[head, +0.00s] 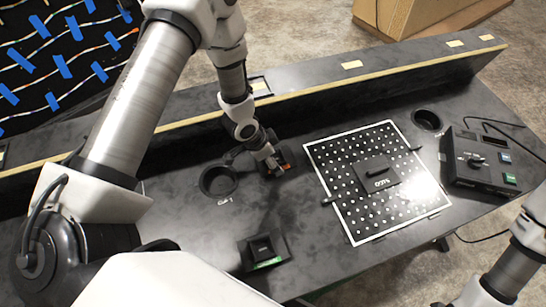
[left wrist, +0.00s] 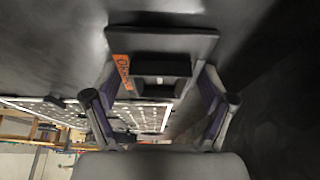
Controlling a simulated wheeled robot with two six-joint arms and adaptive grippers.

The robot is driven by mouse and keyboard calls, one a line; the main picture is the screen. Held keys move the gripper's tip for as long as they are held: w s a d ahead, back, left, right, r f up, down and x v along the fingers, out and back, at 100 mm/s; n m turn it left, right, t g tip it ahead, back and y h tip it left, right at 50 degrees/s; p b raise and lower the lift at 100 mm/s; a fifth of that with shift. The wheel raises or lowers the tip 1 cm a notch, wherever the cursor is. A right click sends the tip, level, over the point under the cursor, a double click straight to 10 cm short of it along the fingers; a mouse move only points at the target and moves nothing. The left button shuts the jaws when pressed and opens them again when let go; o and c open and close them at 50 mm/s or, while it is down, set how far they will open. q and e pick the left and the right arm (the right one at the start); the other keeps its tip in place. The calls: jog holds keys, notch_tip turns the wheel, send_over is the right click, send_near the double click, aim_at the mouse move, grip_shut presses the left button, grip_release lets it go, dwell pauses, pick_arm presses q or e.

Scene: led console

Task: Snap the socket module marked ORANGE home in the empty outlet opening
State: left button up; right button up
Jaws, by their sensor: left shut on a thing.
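My left gripper (head: 270,162) is shut on a dark socket module (head: 281,168) at the middle of the desk, near the raised back ledge. In the left wrist view the module (left wrist: 160,68) sits between the two fingers (left wrist: 158,105), with an orange label (left wrist: 122,72) on its side. The label's lettering is partly readable as ORANGE. A dark rectangular outline with a light edge (head: 260,86) shows on the ledge behind the arm; I cannot tell whether it is the empty opening. My right gripper is out of view; only part of that arm shows at lower right.
A second dark module (head: 262,248) with a green label stands at the front. A white-edged perforated panel (head: 334,203) carries a black block (head: 376,175). Round cup wells (head: 218,181) and a control box (head: 484,160) flank it. The raised ledge (head: 400,72) runs along the back.

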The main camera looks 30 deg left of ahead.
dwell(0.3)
pick_arm(q)
jog(key=o, duration=1.1)
jog(key=v, duration=1.2)
jog(key=shift+a, duration=0.1)
